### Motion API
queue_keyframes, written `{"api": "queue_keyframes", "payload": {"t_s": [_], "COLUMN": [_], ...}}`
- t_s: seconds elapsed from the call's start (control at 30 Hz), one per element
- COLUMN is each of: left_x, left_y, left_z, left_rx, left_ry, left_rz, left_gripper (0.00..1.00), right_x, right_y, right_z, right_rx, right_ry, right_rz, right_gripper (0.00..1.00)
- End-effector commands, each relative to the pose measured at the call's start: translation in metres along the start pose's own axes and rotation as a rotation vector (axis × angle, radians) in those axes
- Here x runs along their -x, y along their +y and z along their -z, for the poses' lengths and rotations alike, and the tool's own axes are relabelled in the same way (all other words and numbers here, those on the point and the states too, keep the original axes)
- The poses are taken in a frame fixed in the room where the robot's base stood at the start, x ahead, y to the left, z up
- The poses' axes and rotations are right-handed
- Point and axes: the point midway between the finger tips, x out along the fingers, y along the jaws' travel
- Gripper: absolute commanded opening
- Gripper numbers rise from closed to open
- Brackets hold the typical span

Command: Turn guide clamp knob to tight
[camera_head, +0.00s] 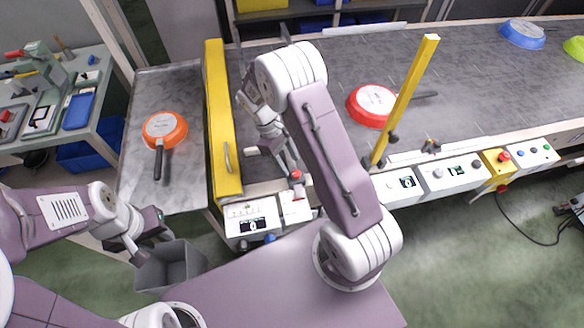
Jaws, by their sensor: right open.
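A small dark knob with an orange mark (431,146) sits on the conveyor's front edge, right of the yellow guide bar (406,100); I cannot tell for certain that it is the guide clamp knob. Another dark fitting (378,161) is at the bar's foot. My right gripper (275,163) is open and points down over the conveyor's front left, left of the bar and apart from both fittings. My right arm hides part of the belt. My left gripper (143,240) hangs low at the left, above a grey bin; its jaw gap is unclear.
A red pan (372,105) lies on the conveyor (470,75) behind the bar. An orange pan (165,128) lies on the left side table. A yellow barrier (222,125) stands between. Control boxes (448,174) line the front edge. The grey bin (170,265) is below left.

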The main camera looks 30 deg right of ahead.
Motion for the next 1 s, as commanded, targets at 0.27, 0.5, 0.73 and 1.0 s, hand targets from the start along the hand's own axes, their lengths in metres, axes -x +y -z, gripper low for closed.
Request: {"api": "queue_keyframes", "payload": {"t_s": [0.27, 0.5, 0.73, 1.0], "left_x": [0.004, 0.004, 0.004, 0.005], "left_y": [0.000, 0.000, 0.000, 0.000], "left_z": [0.001, 0.001, 0.001, 0.001], "left_rx": [0.000, 0.000, 0.000, 0.000], "left_ry": [0.000, 0.000, 0.000, 0.000], "left_rz": [0.000, 0.000, 0.000, 0.000], "left_gripper": [0.36, 0.36, 0.36, 0.36], "right_x": [-0.038, -0.041, -0.040, -0.040], "right_y": [0.000, 0.000, 0.000, 0.001], "right_z": [0.000, 0.000, 0.000, -0.001], "right_rx": [-0.001, -0.001, 0.000, -0.021], "right_ry": [0.000, 0.001, 0.001, 0.000], "right_rz": [0.000, 0.000, 0.000, 0.008], "right_gripper": [0.50, 0.50, 0.00, 0.00]}}
